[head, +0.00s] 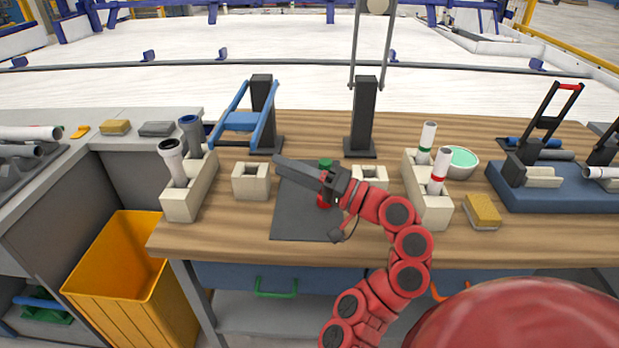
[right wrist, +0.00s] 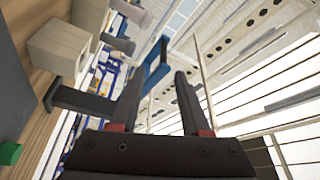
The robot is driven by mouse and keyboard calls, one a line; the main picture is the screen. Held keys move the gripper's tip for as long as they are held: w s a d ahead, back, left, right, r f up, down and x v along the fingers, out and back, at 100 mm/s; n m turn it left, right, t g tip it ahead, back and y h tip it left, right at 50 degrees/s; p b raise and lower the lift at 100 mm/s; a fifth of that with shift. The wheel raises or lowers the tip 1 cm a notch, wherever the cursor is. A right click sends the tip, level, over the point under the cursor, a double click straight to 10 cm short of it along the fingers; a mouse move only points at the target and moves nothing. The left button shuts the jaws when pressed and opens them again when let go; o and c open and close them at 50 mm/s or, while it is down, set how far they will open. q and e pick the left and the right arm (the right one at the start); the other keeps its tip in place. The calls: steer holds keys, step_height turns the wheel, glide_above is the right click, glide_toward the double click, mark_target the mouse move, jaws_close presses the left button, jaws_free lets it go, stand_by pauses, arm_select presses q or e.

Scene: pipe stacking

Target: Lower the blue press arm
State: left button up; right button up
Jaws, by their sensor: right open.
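The blue press arm (head: 240,121) is a frame of two side bars and a broad crosspiece. It slants from beside the top of its black post (head: 263,108) down toward the front left. My right gripper (head: 278,160) is open and empty, its fingers pointing left, in front of and below the blue arm in the head view. In the right wrist view, the blue arm (right wrist: 157,62) shows beyond and between the open fingers (right wrist: 158,88), apart from them. The post (right wrist: 80,100) lies at the left there. My left gripper is not in view.
A dark mat (head: 300,222) lies under my right arm, with a red and green piece (head: 325,166) partly hidden. Cream blocks (head: 251,181) and a rack of grey pipes (head: 188,200) stand left. A second post (head: 364,118) has its grey arm upright.

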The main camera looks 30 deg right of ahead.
steer(key=v, duration=0.5)
stand_by(0.4)
